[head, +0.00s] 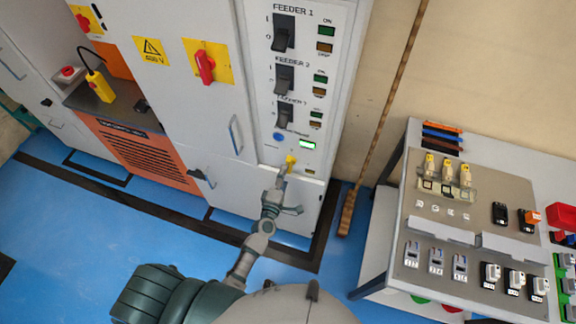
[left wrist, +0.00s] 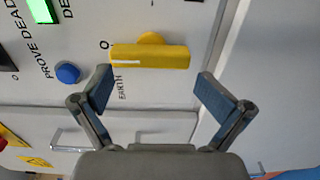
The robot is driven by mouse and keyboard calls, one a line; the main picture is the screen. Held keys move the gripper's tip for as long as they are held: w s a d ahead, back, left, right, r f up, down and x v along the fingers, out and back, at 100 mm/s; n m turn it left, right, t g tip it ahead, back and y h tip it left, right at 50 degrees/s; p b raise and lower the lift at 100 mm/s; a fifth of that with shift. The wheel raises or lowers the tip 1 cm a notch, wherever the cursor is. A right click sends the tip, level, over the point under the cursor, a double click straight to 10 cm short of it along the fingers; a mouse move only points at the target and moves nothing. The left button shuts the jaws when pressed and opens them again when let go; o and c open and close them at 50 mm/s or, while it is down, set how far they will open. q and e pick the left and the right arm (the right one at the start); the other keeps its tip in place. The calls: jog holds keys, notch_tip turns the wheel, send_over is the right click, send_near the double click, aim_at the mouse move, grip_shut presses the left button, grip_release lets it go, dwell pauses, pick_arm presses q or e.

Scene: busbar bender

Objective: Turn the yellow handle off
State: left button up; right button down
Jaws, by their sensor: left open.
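The yellow handle (head: 291,160) is a small knob low on the white feeder panel. In the left wrist view the yellow handle (left wrist: 150,57) is a bar lying across the picture, with a white line on its left half. An "O" mark is at its left end and the word "EARTH" is below it. My left gripper (head: 284,178) is just in front of the handle in the head view. In the left wrist view my left gripper (left wrist: 154,90) is open, its fingers apart and just below the bar, with nothing between them. My right gripper is out of view.
A blue button (left wrist: 67,73) and a lit green display (left wrist: 42,10) are beside the handle. Black feeder switches (head: 284,80) are above it. A red handle on a yellow plate (head: 206,66) is at left. A workbench (head: 408,215) stands right; blue floor (head: 70,240) is open.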

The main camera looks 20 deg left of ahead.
pick_arm(q)
jog(key=s+r, duration=0.1)
jog(key=s, duration=0.7)
jog(key=shift+a, duration=0.25)
